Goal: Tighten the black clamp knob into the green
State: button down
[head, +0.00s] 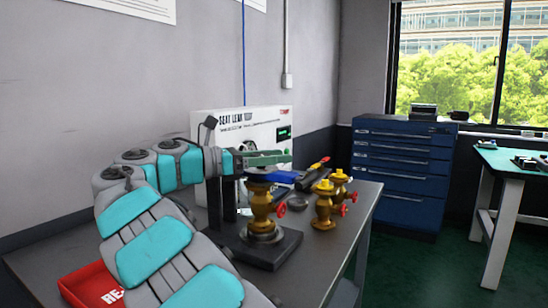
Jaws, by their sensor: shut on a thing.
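My gripper (250,161) is at the top of the test fixture on the grey bench, just above a brass valve. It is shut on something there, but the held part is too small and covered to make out. I cannot pick out the black clamp knob for certain. A green bar (268,158) and a blue piece (281,177) show at the gripper's end, above the valve. The brass valve (262,205) stands upright on a dark base plate (268,249) and has a red handwheel (281,211) on its right. No green scale zone is readable.
Two more brass valves (324,205) with red handwheels stand on the bench to the right. A white seat leak tester (243,122) stands behind the fixture. A red tray (88,283) lies at the front left. A blue drawer cabinet (401,168) stands beyond the bench.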

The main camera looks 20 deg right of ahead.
jog(key=shift+c, duration=1.4)
grip_release()
jog(key=shift+r, duration=0.1)
jog(key=shift+r, duration=1.7)
jog(key=s+r+b, duration=0.1)
jog(key=s, duration=1.5)
jog(key=shift+a+r, duration=0.2)
jog(key=shift+a, duration=0.2)
